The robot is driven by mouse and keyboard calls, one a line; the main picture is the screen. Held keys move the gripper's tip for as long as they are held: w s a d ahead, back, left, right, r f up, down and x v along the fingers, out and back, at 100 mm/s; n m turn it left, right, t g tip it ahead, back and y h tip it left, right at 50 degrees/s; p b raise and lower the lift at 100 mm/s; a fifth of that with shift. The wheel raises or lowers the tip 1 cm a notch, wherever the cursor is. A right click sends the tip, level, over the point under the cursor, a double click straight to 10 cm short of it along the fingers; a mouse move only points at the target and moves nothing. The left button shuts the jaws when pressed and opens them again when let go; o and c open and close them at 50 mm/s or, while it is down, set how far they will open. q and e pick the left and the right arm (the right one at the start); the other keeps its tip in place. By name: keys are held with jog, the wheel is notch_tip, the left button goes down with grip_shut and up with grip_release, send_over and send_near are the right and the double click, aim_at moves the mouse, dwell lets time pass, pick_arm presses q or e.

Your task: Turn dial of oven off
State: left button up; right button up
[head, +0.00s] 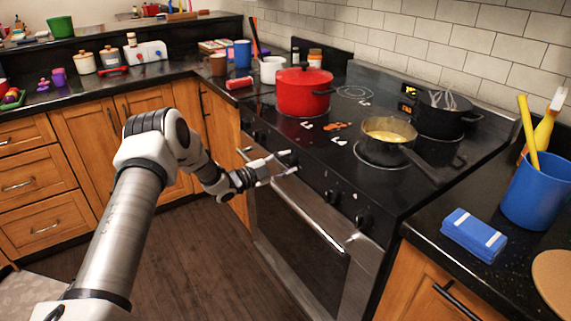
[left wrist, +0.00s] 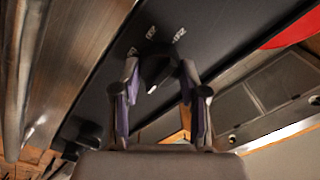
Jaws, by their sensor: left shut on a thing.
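The oven (head: 345,215) stands in the middle of the head view, with a row of black dials along its front panel. My left gripper (head: 285,163) is at this panel, with its fingers on either side of one dial (head: 291,156). In the left wrist view the same black dial (left wrist: 155,66) sits between the two fingertips of my left gripper (left wrist: 158,80), which is shut on it. The fingers partly hide the dial. Two more dials (head: 332,196) and (head: 363,220) are to the right of it. My right gripper is not in view.
A red pot (head: 303,92), a pan of yellow food (head: 388,134) and a black pot (head: 440,115) stand on the cooktop. The oven handle (head: 310,220) runs below the dials. A blue container (head: 535,195) stands on the right counter. The wooden floor (head: 170,255) is clear.

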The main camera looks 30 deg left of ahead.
pick_arm(q)
jog(key=n, duration=0.4)
jog(key=shift+a+r+n, duration=0.1)
jog(key=shift+r+n, duration=0.05)
jog(key=shift+n, duration=0.25)
jog(key=n, duration=0.3)
jog(key=shift+n, duration=0.3)
jog(key=n, duration=0.4)
jog(key=shift+a+n, duration=0.1)
jog(key=shift+n, duration=1.8)
jog(key=shift+f, duration=0.2)
jog(key=o, duration=1.2)
jog(key=shift+c, duration=0.2)
jog(key=v, duration=1.2)
